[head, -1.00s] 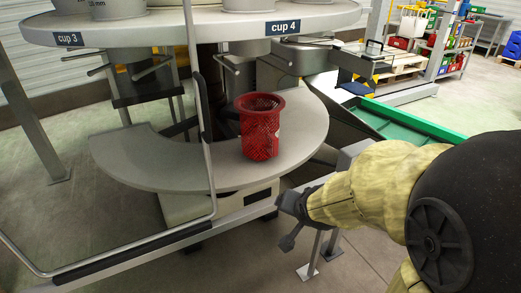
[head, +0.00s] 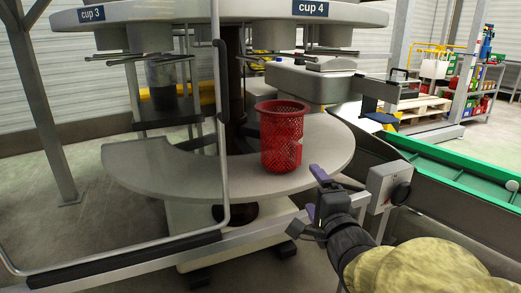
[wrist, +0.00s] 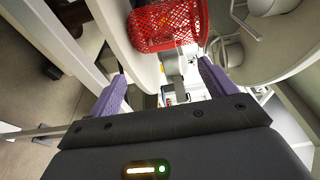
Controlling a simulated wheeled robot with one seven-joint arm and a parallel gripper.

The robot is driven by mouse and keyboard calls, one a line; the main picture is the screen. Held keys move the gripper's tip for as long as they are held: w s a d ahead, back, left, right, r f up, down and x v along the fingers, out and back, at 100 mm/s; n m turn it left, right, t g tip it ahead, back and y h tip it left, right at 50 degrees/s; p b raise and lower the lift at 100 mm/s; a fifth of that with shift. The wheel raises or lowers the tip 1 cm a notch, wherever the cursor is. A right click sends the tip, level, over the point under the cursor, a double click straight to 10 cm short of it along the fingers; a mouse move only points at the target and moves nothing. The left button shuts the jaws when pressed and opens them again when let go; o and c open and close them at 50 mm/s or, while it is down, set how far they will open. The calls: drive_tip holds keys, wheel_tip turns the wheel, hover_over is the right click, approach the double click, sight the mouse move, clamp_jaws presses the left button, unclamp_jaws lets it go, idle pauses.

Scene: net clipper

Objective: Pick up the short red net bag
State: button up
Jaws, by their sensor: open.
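The short red net bag (head: 282,138) stands upright on the grey half-round shelf (head: 190,178), near its right part.
A vertical metal rail (head: 222,110) stands left of the bag, joined to a low bar along the front. The round upper plate (head: 200,18) with cup 3 and cup 4 labels hangs above. A green-edged conveyor (head: 450,165) lies right. The shelf's left part is bare.

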drive_tip(key=shift+w, duration=0.1)
drive_tip(key=w+p, duration=0.6)
drive_tip(key=p, duration=0.2)
drive_tip(key=shift+a+r, duration=0.15)
drive_tip(key=shift+r, duration=0.2)
drive_tip(key=p, duration=0.3)
drive_tip(key=shift+w+p, duration=0.4)
drive_tip(key=p, duration=0.3)
drive_tip(key=shift+w+a+f, duration=0.1)
drive_tip(key=shift+w+f, duration=0.05)
drive_tip(key=w, duration=0.1)
drive_tip(key=w+p, duration=0.1)
drive_tip(key=w, duration=0.3)
drive_tip(key=shift+a+f+p, duration=0.2)
drive_tip(key=shift+f+p, duration=0.05)
drive_tip(key=shift+p, duration=0.1)
